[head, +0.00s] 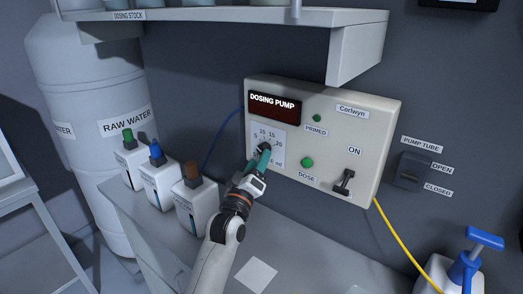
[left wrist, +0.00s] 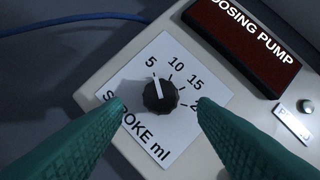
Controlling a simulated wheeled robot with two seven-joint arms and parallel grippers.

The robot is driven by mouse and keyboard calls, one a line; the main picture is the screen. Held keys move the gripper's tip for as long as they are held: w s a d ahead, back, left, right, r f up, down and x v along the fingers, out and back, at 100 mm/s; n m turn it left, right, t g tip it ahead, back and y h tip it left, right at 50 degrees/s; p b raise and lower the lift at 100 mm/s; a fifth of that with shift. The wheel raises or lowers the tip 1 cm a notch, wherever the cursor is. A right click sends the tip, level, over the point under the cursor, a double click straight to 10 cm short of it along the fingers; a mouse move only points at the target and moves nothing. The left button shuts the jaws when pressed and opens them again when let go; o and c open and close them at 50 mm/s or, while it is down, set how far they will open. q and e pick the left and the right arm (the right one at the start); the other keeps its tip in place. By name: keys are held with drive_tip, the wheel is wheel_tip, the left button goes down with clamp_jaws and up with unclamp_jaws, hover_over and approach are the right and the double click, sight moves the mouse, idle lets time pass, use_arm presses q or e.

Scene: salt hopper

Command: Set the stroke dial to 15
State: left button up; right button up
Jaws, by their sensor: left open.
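The stroke dial (left wrist: 160,96) is a black ridged knob with a white pointer line, on a white scale plate (left wrist: 148,136) marked "STROKE ml" with 5, 10, 15 and a partly hidden 20. Its pointer is at the 5 mark in the left wrist view. In the head view the dial (head: 264,149) is partly covered by my left gripper (head: 264,157). The gripper's green fingers are open, one on each side of the dial in the left wrist view, with gaps to the knob. Whether the fingertips reach the knob's depth is unclear. My right gripper is not in view.
The dosing pump box (head: 352,120) carries a dark display, a green DOSE button (head: 307,162) and a black ON switch (head: 344,181). Several capped bottles (head: 161,185) stand left of my arm. A shelf (head: 230,15) overhangs the box. A blue-handled pump bottle (head: 462,270) stands lower right.

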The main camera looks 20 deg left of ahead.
use_arm(q)
drive_tip(key=x, duration=0.3)
drive_tip(key=shift+w+r, duration=0.1)
drive_tip(key=shift+w, duration=0.05)
